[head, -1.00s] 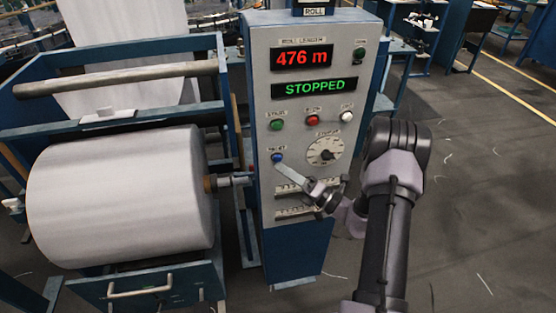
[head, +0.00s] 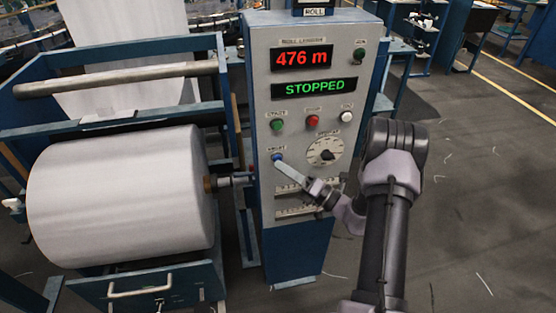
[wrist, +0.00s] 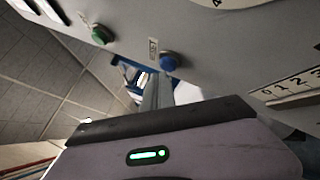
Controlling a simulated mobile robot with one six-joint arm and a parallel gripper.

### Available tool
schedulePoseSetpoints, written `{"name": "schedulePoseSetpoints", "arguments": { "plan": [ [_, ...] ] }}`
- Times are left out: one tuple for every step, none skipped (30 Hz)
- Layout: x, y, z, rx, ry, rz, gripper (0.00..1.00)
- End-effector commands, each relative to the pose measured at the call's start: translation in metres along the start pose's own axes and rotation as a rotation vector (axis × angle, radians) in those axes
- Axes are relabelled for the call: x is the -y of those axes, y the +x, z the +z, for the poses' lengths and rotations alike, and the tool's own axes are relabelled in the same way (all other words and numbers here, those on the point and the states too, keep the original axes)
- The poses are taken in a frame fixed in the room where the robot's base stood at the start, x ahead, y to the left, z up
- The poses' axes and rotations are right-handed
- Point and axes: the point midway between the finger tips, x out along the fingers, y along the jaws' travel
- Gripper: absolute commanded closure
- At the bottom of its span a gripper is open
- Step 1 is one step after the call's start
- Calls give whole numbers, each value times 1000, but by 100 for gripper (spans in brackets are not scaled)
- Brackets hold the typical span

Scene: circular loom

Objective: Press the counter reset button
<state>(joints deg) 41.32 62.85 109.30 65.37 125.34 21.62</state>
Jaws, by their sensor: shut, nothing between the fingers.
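The blue button (head: 278,156) sits at the lower left of the grey control panel (head: 262,105), under a small label that seems to read RESET. It also shows in the wrist view (wrist: 169,61). The red display (head: 302,58) reads 476 m and the green display (head: 314,87) reads STOPPED. My gripper (head: 281,166) is shut and empty. Its tip is at or just short of the blue button's lower edge; I cannot tell whether they touch. In the wrist view my gripper's fingers (wrist: 158,92) point up toward the button.
A green button (head: 277,124), a red button (head: 312,121) and a white button (head: 346,117) sit above the blue one. A dial (head: 326,151) is to its right. A large white roll (head: 120,200) stands left of the panel.

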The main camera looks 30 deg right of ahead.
Motion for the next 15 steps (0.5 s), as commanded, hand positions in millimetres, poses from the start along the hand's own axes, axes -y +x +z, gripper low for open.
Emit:
{"name": "schedulePoseSetpoints", "arguments": {
  "plan": [
    [0,0,0,0,0,0,100],
    [0,0,0,0,0,0,100],
    [0,0,0,0,0,0,100],
    [0,0,0,0,0,0,100],
    [0,1,0,0,0,0,100],
    [1,1,1,0,0,0,100],
    [1,1,1,0,0,0,100],
    [1,1,1,0,0,0,100],
    [1,2,1,0,0,0,100],
    [1,2,2,0,0,0,100],
    [2,2,2,0,-1,0,100],
    [2,3,2,0,-1,0,100],
    [2,3,2,0,-1,0,100],
    [2,3,2,0,-1,1,100],
    [2,4,3,0,-1,1,100]
  ]
}}
